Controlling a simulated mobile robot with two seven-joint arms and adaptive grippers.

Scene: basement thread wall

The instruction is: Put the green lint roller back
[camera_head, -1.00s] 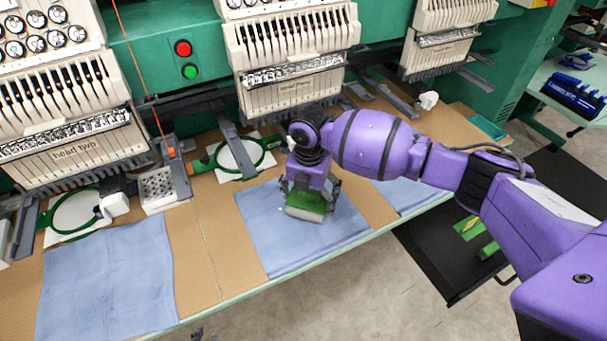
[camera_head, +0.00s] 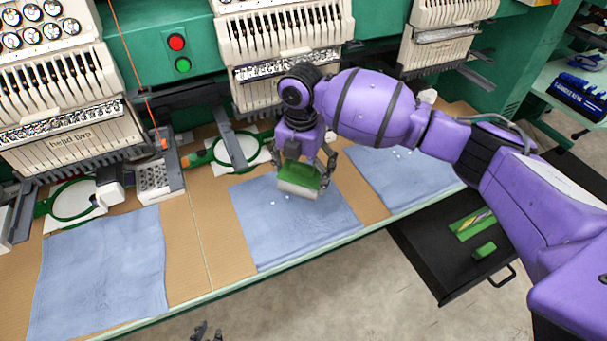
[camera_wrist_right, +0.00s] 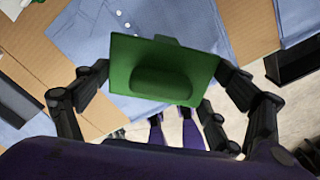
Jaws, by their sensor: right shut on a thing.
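The green lint roller (camera_head: 301,177) has a green body and a pale roller along its lower edge. My right gripper (camera_head: 304,171) is shut on it, with one finger at each side. The roller is held above the middle blue cloth (camera_head: 290,235), apparently clear of it. In the right wrist view the roller's green top (camera_wrist_right: 165,52) with its raised grip faces the camera, and its underside is hidden. Dark tips at the bottom edge of the head view look like my left gripper (camera_head: 206,331), mostly cut off.
A black drawer (camera_head: 418,262) stands open below the table at right, with a green holder (camera_head: 467,228) and a smaller green piece (camera_head: 485,250) inside. Small white bits lie on the cloths. Embroidery heads, green hoops and a white perforated box (camera_head: 153,182) line the back.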

